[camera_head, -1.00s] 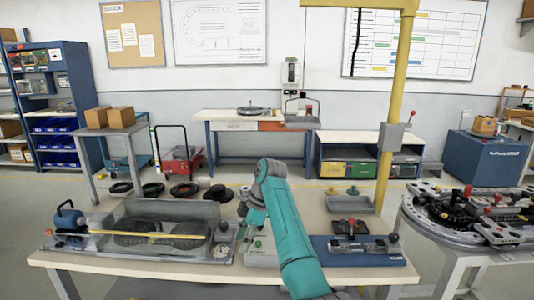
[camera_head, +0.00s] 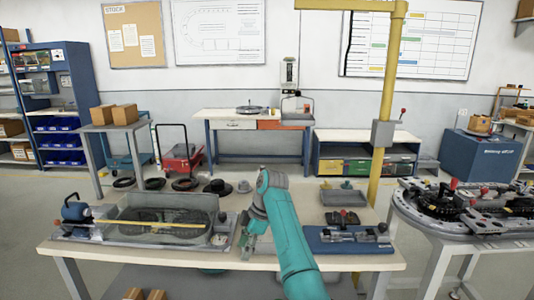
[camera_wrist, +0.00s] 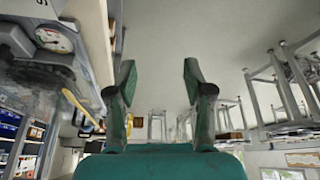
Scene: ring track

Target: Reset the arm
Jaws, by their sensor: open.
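My teal arm reaches up from the bottom of the head view, over the middle of the near workbench (camera_head: 230,262). Its end bends down at the bench's front half, where the arm hides most of my gripper. In the wrist view my gripper (camera_wrist: 158,85) shows two green and dark fingers spread wide apart, with nothing between them. The wrist picture looks turned on its side, with the bench edge and a round gauge (camera_wrist: 54,40) at the left and open floor between the fingers.
A clear-walled tank fixture (camera_head: 150,222) stands on the bench's left. A blue fixture plate (camera_head: 345,238) and a grey tray (camera_head: 343,198) are on the right. A yellow post (camera_head: 392,100) rises behind the bench. A round ring-track table (camera_head: 480,222) stands at the far right.

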